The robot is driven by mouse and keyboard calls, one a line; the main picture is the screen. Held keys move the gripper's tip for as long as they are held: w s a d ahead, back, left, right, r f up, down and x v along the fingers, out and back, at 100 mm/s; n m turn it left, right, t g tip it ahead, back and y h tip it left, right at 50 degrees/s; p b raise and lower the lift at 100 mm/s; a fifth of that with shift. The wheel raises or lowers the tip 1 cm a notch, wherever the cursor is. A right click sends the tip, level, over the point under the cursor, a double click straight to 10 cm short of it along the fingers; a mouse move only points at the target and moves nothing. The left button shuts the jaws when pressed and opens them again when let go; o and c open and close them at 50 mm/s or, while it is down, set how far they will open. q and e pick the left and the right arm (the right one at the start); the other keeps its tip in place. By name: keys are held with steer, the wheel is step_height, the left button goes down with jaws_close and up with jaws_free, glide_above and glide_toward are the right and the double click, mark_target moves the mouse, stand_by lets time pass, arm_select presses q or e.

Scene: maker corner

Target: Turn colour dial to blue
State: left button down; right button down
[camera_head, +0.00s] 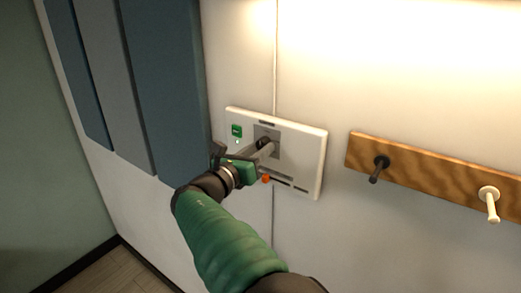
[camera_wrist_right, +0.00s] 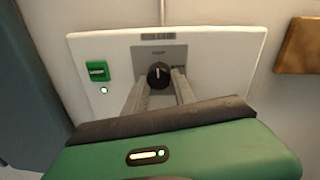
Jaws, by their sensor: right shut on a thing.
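A white wall panel (camera_head: 300,150) holds a dark round dial (camera_wrist_right: 158,75) on a grey square plate (camera_wrist_right: 160,53). In the head view the dial is mostly hidden by my right gripper (camera_head: 264,146). In the right wrist view the two grey fingers of my right gripper (camera_wrist_right: 160,82) stand on either side of the dial and are shut on it. A pale mark on the dial points about straight up. The printed labels around it are too small to read. My left gripper is not in view.
A green square (camera_wrist_right: 97,71) with a small lit light below it sits left of the dial. A wooden rail (camera_head: 430,173) with a dark peg and a white peg is to the right. Blue-grey wall panels (camera_head: 165,80) stand close on the left.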

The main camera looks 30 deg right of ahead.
steer(key=shift+w+a, duration=0.1)
steer(key=shift+a, duration=0.15)
steer(key=shift+f+b, duration=0.1)
steer(key=shift+b, duration=0.25)
steer(key=m+b, duration=2.1)
steer(key=shift+w+a+f+g+h+b, duration=0.2)
steer(key=shift+a+g+h+b, duration=0.1)
steer(key=shift+g, duration=0.1)
steer(key=m+b, duration=0.1)
steer(key=m, duration=0.3)
steer(key=shift+s+r, duration=0.1)
steer(key=shift+s, duration=0.05)
steer(key=m, duration=0.3)
steer(key=shift+g, duration=0.3)
steer(key=m, duration=0.3)
steer(key=shift+r+m, duration=0.15)
steer(key=shift+m, duration=0.25)
steer(key=m, duration=0.5)
steer(key=shift+m, duration=0.3)
steer(key=m, duration=0.5)
steer(key=shift+s+r+m, duration=0.1)
steer(key=shift+m, duration=0.2)
